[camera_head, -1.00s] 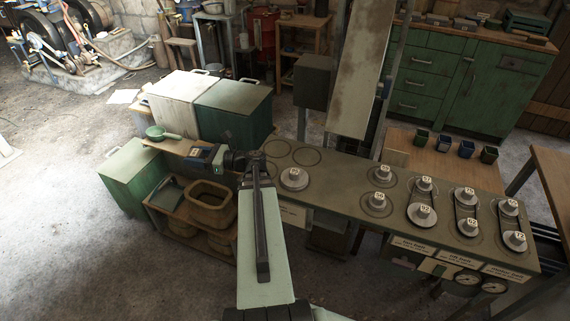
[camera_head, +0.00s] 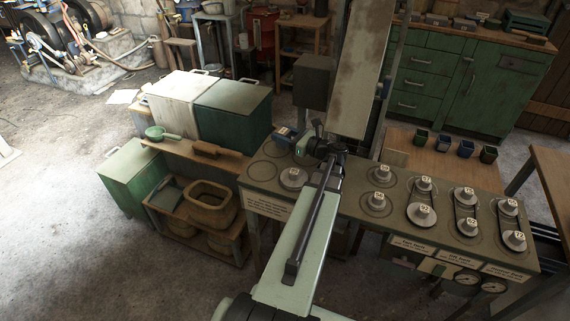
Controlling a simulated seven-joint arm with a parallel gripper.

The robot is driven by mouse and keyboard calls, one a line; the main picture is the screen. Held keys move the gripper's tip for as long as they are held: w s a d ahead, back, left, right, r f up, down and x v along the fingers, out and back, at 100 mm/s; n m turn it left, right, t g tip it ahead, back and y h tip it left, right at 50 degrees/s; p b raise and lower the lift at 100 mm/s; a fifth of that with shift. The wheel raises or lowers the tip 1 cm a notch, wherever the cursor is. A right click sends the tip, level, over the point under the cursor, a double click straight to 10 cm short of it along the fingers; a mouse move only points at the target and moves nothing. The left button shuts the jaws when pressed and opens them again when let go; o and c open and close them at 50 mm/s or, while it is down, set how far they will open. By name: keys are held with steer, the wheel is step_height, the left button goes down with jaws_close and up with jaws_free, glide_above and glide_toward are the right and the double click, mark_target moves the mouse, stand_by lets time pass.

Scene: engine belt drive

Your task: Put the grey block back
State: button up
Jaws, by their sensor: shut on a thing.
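My gripper (camera_head: 298,142) is over the back left part of the green bench plate (camera_head: 340,196), close to its empty marked rings (camera_head: 262,172). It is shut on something. A small blue thing with a pale edge (camera_head: 285,134) shows at its left end; I cannot tell whether this is the held thing or part of the gripper. I cannot make out a grey block for sure. My arm hides part of the plate's left half.
Several labelled pulleys (camera_head: 422,215) stand on the plate, some joined by belts. A brown wooden piece (camera_head: 218,150) and a green pan (camera_head: 156,133) lie on the wooden shelf at left. White and dark green boxes (camera_head: 234,112) stand behind. Small cups (camera_head: 466,148) stand at right.

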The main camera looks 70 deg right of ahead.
steer(key=s+n+y, duration=0.1)
steer(key=n+y, duration=0.1)
steer(key=y, duration=0.1)
steer(key=shift+s+d+f, duration=0.2)
steer(key=shift+s, duration=0.2)
steer(key=shift+f, duration=2.4)
steer(key=shift+f, duration=0.1)
steer(key=o, duration=1.2)
steer(key=shift+o, duration=0.2)
